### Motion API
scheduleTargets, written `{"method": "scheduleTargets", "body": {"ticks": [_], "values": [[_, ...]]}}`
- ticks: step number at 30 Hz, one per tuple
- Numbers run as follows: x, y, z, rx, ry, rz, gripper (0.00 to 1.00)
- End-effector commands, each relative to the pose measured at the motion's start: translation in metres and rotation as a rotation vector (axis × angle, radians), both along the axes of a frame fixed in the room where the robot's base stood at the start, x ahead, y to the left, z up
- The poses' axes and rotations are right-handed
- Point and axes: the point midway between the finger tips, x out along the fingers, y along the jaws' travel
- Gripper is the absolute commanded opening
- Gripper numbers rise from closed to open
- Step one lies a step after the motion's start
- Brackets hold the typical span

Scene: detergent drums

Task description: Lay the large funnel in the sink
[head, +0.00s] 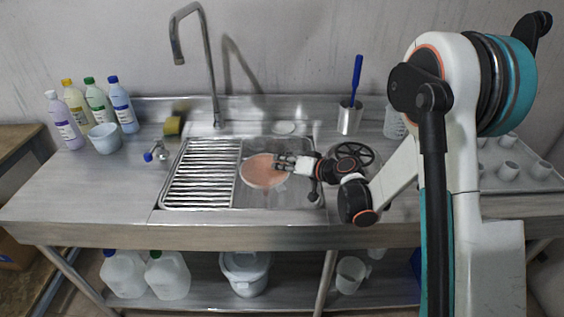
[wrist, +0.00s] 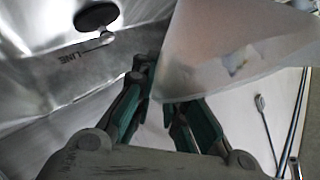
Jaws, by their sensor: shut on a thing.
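The large funnel is a translucent, pinkish cone (head: 263,171); its wide round mouth shows in the head view above the sink. My gripper (head: 284,163) comes in from the right and is shut on the funnel near its right side. In the wrist view the pale funnel (wrist: 240,50) fills the upper right beyond my gripper (wrist: 165,95), and the fingers hide its gripped part. The steel sink (head: 300,196) lies under it, with the basin's right part partly hidden by the funnel and my arm. I cannot tell whether the funnel touches the basin.
A slatted rack (head: 201,172) covers the sink's left part. The tall faucet (head: 213,70) stands behind. A sponge (head: 173,126), a bowl (head: 104,138) and several bottles (head: 97,103) stand left. A steel cup (head: 349,118) with a blue-handled brush stands behind right; a black wheel-like object (head: 354,151) lies right.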

Motion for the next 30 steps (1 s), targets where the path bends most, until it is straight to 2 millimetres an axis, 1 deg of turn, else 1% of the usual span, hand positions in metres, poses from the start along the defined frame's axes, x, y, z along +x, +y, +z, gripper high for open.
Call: {"method": "scheduleTargets", "body": {"ticks": [11, 12, 14, 15, 25, 28, 30], "values": [[0.000, 0.000, -0.003, 0.000, 0.000, 0.000, 0.00], [0.000, 0.000, -0.003, 0.000, 0.000, 0.000, 0.18], [0.000, 0.000, -0.003, 0.000, 0.000, 0.000, 0.32], [0.000, 0.000, -0.003, 0.000, 0.000, 0.000, 0.36], [0.000, 0.000, -0.002, 0.000, 0.000, 0.000, 0.36], [0.000, 0.000, 0.004, 0.000, 0.000, 0.000, 0.36], [0.000, 0.000, 0.012, 0.000, 0.000, 0.000, 0.36]]}}
